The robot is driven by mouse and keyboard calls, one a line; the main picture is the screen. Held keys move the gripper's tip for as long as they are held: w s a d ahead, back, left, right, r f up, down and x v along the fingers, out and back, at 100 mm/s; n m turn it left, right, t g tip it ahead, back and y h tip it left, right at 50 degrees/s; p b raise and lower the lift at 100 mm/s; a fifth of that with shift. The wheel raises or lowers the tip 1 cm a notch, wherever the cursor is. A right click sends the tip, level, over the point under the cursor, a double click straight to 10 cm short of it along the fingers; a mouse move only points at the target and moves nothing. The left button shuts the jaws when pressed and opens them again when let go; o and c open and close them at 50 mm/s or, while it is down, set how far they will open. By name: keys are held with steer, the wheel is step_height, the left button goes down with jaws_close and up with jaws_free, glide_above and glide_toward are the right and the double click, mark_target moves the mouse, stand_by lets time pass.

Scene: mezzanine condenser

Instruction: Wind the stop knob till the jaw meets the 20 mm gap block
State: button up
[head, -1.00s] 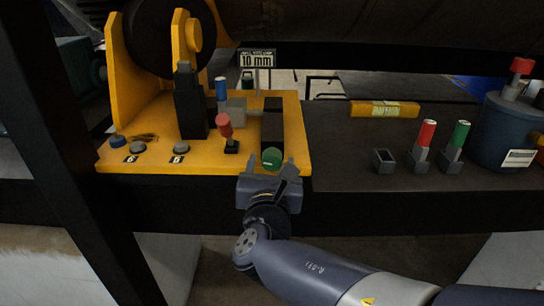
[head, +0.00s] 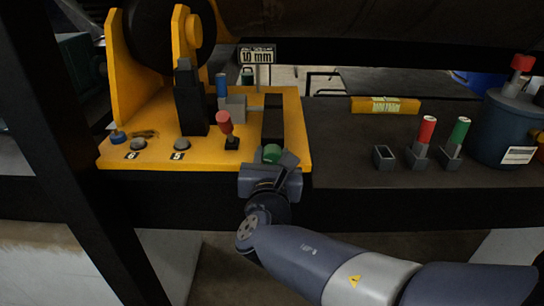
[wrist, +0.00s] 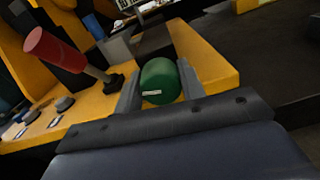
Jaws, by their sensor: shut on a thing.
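The stop knob is a green cylinder (head: 272,153) at the front end of a black block (head: 272,122) on the yellow machine base. My gripper (head: 271,159) is shut on this knob. In the wrist view a finger lies along each side of the knob (wrist: 160,82), which has a small white mark. A grey block (head: 236,104), perhaps the jaw, sits left of the black block with a visible space between them. A blue-handled piece (head: 221,87) stands beside the grey block. I cannot tell which piece is the 20 mm gap block. The sign (head: 257,55) reads 10 mm.
A red-handled lever (head: 225,124) stands close left of my gripper. Right of the machine are an empty grey holder (head: 384,157) and holders with a red-handled (head: 426,131) and a green-handled piece (head: 459,132). A blue drum (head: 505,132) stands far right.

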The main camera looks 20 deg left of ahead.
steer(key=shift+c, duration=0.5)
steer(key=shift+f+m+b, duration=0.25)
steer(key=shift+m+b, duration=0.15)
steer(key=shift+b, duration=0.65)
steer(key=shift+m+b, duration=0.8)
steer(key=shift+b, duration=0.35)
steer(key=shift+m+b, duration=0.6)
steer(key=shift+b, duration=0.35)
steer(key=shift+r+m+b, duration=0.2)
steer(key=shift+m+b, duration=0.3)
steer(key=o, duration=1)
